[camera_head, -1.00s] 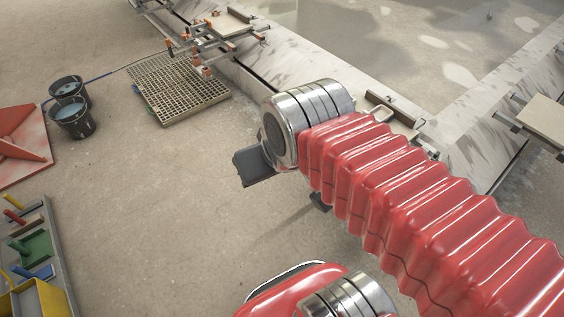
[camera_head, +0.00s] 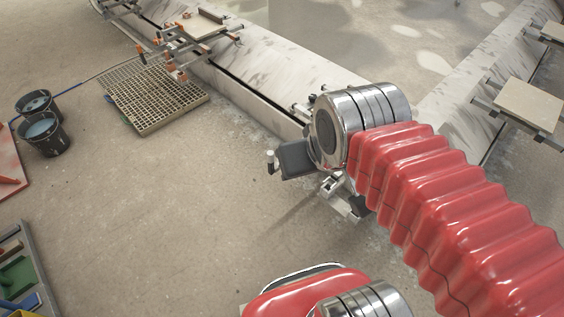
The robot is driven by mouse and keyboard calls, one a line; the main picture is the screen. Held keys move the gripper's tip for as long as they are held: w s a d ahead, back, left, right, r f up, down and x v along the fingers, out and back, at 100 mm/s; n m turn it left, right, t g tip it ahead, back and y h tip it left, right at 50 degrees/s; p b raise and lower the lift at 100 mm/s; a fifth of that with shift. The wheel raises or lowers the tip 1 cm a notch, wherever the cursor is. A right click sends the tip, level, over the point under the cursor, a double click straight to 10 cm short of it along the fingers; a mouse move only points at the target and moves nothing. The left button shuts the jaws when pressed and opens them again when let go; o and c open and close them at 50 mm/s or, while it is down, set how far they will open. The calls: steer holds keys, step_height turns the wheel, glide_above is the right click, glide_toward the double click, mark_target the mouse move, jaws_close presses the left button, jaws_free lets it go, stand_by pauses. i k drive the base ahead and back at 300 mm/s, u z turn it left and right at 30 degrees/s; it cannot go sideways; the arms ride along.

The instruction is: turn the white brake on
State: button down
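My arm's red bellows and silver wrist cover the middle right of the body camera view. Part of my gripper (camera_head: 342,196) seems to show as grey metal and dark pieces below the wrist. Its fingertips are not clear, and I cannot tell whether it is open or shut. I cannot make out the white brake for certain. A small upright piece with a pale top (camera_head: 270,157) shows just left of the dark plate on my wrist; I cannot tell what it belongs to. The carousel's edge (camera_head: 262,108) passes behind my wrist, which hides part of it.
A tile holder with orange clamps (camera_head: 176,47) stands on the carousel at upper left. Another holder bears a pale tile (camera_head: 528,104) at right. A floor grate (camera_head: 150,97) and black buckets (camera_head: 43,135) are at left. The floor left of my wrist is clear.

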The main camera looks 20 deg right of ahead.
mark_target(270, 154)
steer(key=z, duration=0.1)
steer(key=i, duration=1)
steer(key=u, duration=1.25)
steer(key=k, duration=0.35)
steer(key=u, duration=0.15)
